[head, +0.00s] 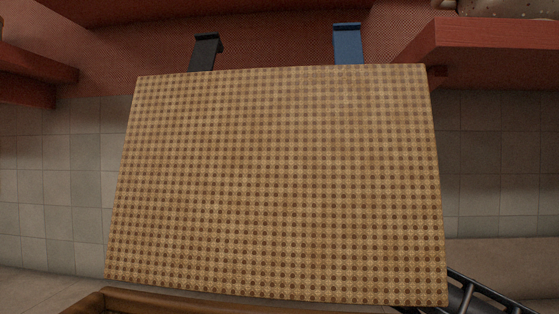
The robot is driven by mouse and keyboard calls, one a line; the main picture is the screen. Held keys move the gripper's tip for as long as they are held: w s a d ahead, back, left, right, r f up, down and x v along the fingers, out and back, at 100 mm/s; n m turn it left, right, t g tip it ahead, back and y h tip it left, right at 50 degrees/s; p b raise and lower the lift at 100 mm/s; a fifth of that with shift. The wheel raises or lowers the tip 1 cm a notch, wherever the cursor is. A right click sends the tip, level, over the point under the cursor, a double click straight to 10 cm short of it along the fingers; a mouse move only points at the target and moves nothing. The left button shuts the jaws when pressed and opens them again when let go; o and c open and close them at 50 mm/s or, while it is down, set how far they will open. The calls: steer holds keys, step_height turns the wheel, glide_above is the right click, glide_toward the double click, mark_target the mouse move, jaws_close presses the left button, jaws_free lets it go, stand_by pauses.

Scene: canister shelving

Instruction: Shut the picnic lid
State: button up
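The picnic lid (280,185) is a large tan panel with a brown woven check pattern, and it fills the middle of the head view. It stands raised, with its broad face towards me. A brown rim (190,303), probably the basket's, shows along the bottom edge at its foot. A dark tab (205,52) and a blue tab (347,44) stick up past the lid's top edge. I cannot tell whether they are fixed to it. The basket's inside is out of view. My gripper is not in view.
A red shelf (495,48) juts out at the upper right, close to the lid's top right corner. Another red shelf (35,75) is at the upper left. Grey tiles (60,170) cover the wall behind. Dark bars (480,295) show at the bottom right.

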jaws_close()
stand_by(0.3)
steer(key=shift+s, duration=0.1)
